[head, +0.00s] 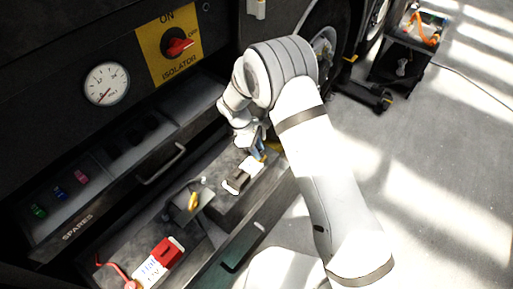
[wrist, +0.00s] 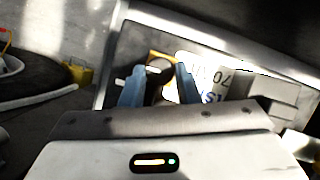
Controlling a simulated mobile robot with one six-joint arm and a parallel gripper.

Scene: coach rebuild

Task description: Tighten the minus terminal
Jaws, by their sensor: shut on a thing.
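My gripper (head: 258,150) reaches down into the open lower tray, at the far end of the battery there. Its blue fingers (wrist: 160,75) are shut on a small dark, round thing (wrist: 160,92), which looks like the minus terminal. Most of it is hidden between the fingers in the wrist view, and by my arm in the head view. A yellow piece (wrist: 156,57) shows just behind the fingers. The battery's white label (wrist: 212,80) with printed figures lies right of the fingers; I cannot read it fully.
A red block (head: 167,251) with a white label and a red cable (head: 118,268) sit at the tray's near end. A yellow-handled part (head: 193,202) stands between. Above are a spares drawer (head: 78,228), a gauge (head: 106,83) and a red isolator knob (head: 178,45).

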